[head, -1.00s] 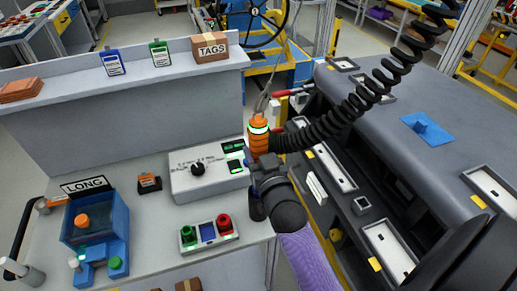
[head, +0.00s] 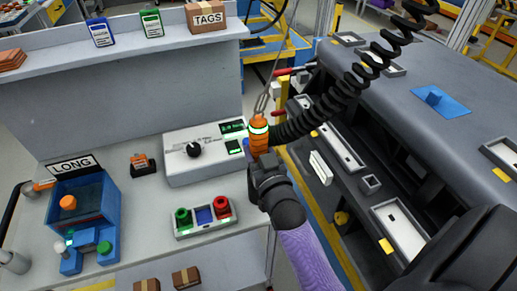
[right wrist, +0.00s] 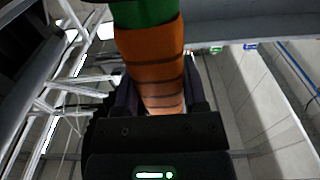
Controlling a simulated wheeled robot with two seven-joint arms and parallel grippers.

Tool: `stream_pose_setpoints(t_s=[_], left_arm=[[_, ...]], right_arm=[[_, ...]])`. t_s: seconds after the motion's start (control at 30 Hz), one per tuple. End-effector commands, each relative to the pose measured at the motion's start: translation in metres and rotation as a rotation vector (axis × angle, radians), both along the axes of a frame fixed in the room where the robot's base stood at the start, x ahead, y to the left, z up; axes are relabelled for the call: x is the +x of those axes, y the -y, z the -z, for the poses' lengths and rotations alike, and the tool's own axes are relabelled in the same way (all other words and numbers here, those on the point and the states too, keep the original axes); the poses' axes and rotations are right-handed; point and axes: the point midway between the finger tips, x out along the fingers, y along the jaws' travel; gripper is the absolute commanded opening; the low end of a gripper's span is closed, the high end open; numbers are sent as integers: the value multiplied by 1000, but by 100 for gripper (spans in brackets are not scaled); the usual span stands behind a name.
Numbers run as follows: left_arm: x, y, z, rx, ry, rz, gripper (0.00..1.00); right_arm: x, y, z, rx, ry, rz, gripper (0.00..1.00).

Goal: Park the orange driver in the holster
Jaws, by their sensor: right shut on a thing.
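The orange driver (head: 259,143) has a lit green-white band near its top and hangs from a black coiled cord and a hook-ended cable. My right gripper (head: 262,160) is shut on it, beside the right edge of the workbench. In the right wrist view, the orange ribbed body (right wrist: 152,62) with a green part above it rises between the fingers (right wrist: 160,105). I cannot make out a holster for certain; my gripper and arm cover part of the bench's right edge. My left gripper is not in view.
A white controller box (head: 205,160) with a knob stands left of the driver. A button box (head: 204,217) stands in front of it. A blue LONG bin (head: 85,210) is at the left. The grey dashboard module (head: 460,90) lies to the right.

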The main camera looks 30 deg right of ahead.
Motion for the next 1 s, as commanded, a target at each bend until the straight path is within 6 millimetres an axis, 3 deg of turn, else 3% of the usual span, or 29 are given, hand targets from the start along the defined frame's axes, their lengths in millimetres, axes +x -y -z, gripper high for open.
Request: stream_pose_setpoints(t_s=[1.0], left_arm=[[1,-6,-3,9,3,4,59]], right_arm=[[0,0,0,0,0,0,0]])
